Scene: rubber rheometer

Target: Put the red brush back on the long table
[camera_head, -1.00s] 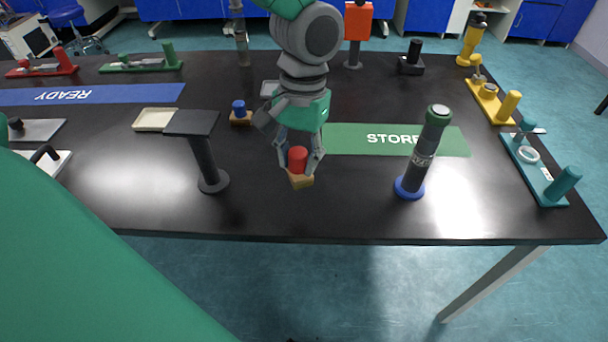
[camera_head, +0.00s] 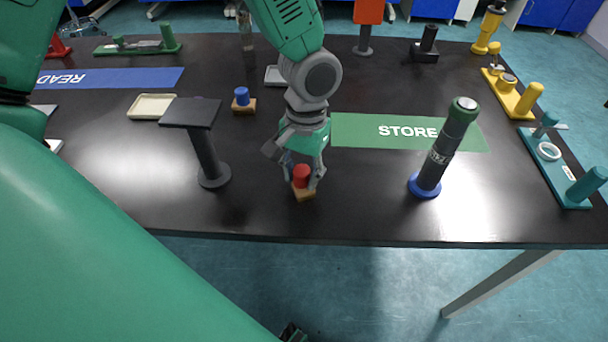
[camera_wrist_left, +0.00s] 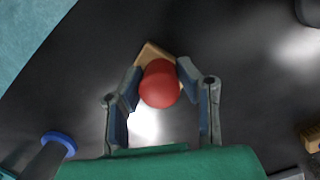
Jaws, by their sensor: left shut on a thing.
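The red brush (camera_head: 301,176) has a red round handle and a tan block base. It is upright above or on the long black table (camera_head: 360,215), near the front edge; I cannot tell whether its base touches the top. My left gripper (camera_head: 303,182) comes down from above and is shut on the brush, a finger on each side of it. In the left wrist view the red handle (camera_wrist_left: 160,84) sits between the fingertips, with a corner of the tan base showing beyond it. My right gripper is not seen.
A black flat-topped stand (camera_head: 205,150) is left of the brush, and a dark cylinder with a blue foot (camera_head: 425,186) is right. A blue-handled brush (camera_head: 242,101), a cream tray (camera_head: 153,106) and the green STORE mat (camera_head: 365,131) lie behind. Table around the brush is clear.

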